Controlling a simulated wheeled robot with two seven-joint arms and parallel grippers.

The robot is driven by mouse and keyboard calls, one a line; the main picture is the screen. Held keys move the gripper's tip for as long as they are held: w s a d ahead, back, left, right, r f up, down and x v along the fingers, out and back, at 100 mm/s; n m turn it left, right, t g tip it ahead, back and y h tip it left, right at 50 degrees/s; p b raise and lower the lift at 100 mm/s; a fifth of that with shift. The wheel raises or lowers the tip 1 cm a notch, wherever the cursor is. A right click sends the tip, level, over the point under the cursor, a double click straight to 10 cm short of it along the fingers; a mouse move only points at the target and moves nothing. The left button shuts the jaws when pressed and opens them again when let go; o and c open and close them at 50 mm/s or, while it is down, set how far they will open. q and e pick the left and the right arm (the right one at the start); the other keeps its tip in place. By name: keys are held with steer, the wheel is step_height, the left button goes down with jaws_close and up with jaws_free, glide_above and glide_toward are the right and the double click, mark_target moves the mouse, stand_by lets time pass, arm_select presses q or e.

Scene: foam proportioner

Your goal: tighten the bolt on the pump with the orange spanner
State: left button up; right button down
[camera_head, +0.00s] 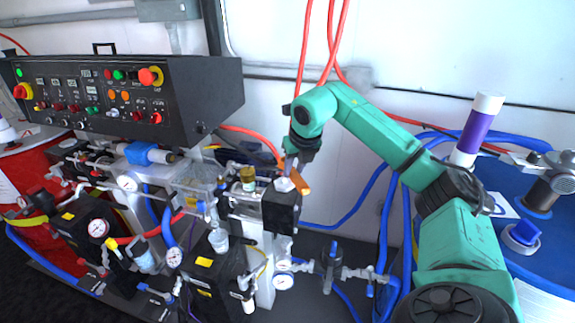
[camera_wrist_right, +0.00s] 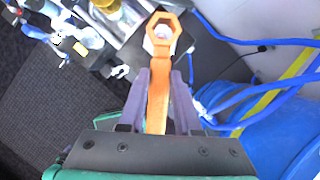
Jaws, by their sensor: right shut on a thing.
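My right gripper (camera_head: 291,160) comes down over the pump from above. In the right wrist view my right gripper (camera_wrist_right: 159,90) is shut on the handle of the orange spanner (camera_wrist_right: 159,72). The spanner's ring end points away from the fingers, and a pale bolt head (camera_wrist_right: 162,32) shows inside the ring's opening. I cannot tell how deep the ring sits on it. In the head view part of the orange spanner (camera_head: 302,185) shows just above the black block of the pump (camera_head: 281,210). My left gripper is not in view.
A black control box (camera_head: 200,95) with coloured buttons stands at the upper left. A brass fitting (camera_head: 248,178) and pipework lie close left of the pump. Red and blue hoses run behind. A blue drum (camera_head: 545,255) stands at the right.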

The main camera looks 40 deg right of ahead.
mark_target(294, 173)
steer(key=shift+f+b, duration=0.55)
steer(key=shift+f, duration=0.2)
steer(key=shift+b+x, duration=0.75)
steer(key=shift+x, duration=0.35)
steer(key=shift+s+a+f+b, duration=0.1)
steer(key=shift+f+b, duration=0.1)
steer(key=shift+b, duration=0.1)
steer(key=shift+f+b, duration=0.75)
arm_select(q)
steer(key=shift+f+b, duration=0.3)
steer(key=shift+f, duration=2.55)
arm_select(e)
steer(key=shift+f, duration=0.5)
steer(key=shift+a+r+m+p, duration=0.15)
steer(key=shift+a+m+p, duration=0.2)
steer(key=shift+p, duration=0.35)
steer(key=shift+a+m+h+p, duration=0.15)
steer(key=shift+m+h+p, duration=0.2)
steer(key=shift+m, duration=0.1)
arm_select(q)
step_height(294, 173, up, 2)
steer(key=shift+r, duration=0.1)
